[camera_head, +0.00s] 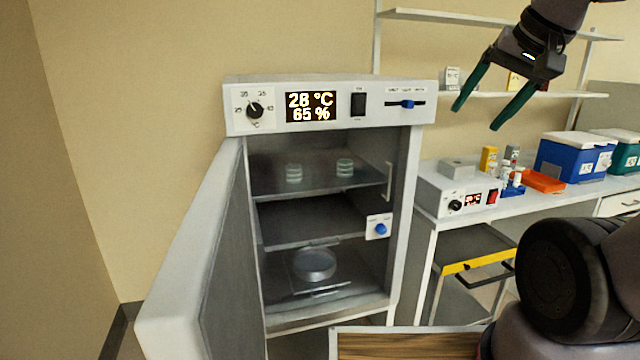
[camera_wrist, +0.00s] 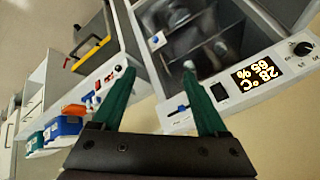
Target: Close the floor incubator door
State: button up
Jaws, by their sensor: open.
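The floor incubator (camera_head: 330,105) stands in the middle of the head view, with its display reading 28 °C and 65 %. Its door (camera_head: 190,260) is hinged on the left and stands wide open toward me. Inside are shelves with stacks of dishes (camera_head: 293,172) and a round dish (camera_head: 314,264) lower down. My gripper (camera_head: 482,115) is open and empty, high to the right of the incubator and apart from the door. In the wrist view my gripper's green fingers (camera_wrist: 158,74) are spread, with the incubator's control panel (camera_wrist: 240,85) beyond them.
A bench (camera_head: 480,212) to the right holds a small control box, bottles, an orange tray (camera_head: 543,181) and blue (camera_head: 572,158) and green boxes. A cart with a yellow edge (camera_head: 478,262) is under it. A wooden-topped surface (camera_head: 400,345) lies at the bottom. A wall is close at left.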

aim_at(203, 302)
jog(key=k, duration=0.45)
jog(key=k+j, duration=0.25)
jog(key=j, duration=0.15)
jog(key=k+j, duration=0.4)
jog(key=j, duration=0.45)
jog(key=j+u, duration=0.1)
jog(key=j, duration=0.5)
jog(key=k+z, duration=0.1)
jog(key=k, duration=0.25)
jog(key=i, duration=0.1)
